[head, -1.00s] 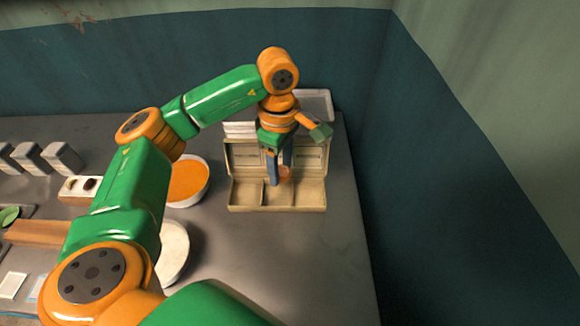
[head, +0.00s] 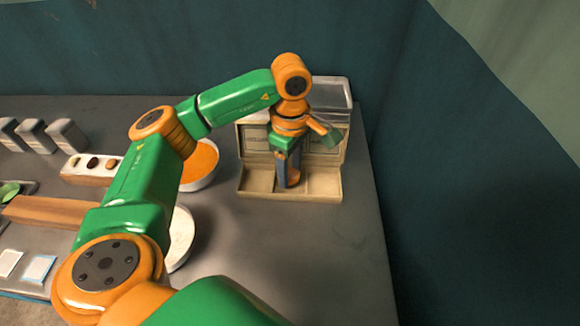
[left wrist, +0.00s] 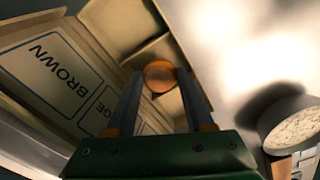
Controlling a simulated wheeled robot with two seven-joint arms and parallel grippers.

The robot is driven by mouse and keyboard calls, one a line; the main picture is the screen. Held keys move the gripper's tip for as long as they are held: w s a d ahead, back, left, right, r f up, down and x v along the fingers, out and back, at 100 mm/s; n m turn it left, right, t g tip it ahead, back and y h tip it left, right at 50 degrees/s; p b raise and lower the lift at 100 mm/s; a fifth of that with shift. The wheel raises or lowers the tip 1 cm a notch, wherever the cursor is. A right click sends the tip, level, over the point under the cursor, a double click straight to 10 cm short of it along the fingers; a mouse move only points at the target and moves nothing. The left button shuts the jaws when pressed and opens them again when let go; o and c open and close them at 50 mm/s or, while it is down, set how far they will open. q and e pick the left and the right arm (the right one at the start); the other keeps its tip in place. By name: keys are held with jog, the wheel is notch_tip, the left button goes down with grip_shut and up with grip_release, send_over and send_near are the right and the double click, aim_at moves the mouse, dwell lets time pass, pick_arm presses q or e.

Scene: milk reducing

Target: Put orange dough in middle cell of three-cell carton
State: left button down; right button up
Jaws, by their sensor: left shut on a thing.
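The orange dough (head: 294,177) is a small ball held between the fingertips of my left gripper (head: 286,178). It also shows in the left wrist view as an orange ball (left wrist: 160,76) between the two fingers (left wrist: 158,82). The beige three-cell carton (head: 318,196) lies open at the table's right end with its lid raised at the back. In the head view the dough and fingers are at the middle cell, partly hiding it. Whether the dough touches the cell floor cannot be told. My right gripper is not in view.
A white bowl of orange stuff (head: 203,160) stands left of the carton. A paler bowl (head: 181,238) is nearer, partly behind my arm. A clear tray (head: 333,92) is behind the carton. Labels, one reading BROWN (left wrist: 58,77), are on the lid. Table in front is clear.

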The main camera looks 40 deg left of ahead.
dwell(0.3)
pick_arm(q)
jog(key=shift+c, duration=1)
grip_release()
jog(key=shift+r, duration=0.15)
notch_tip(320, 180, up, 6)
jog(key=shift+r+p, duration=0.2)
jog(key=shift+p, duration=0.1)
jog(key=shift+r, duration=0.25)
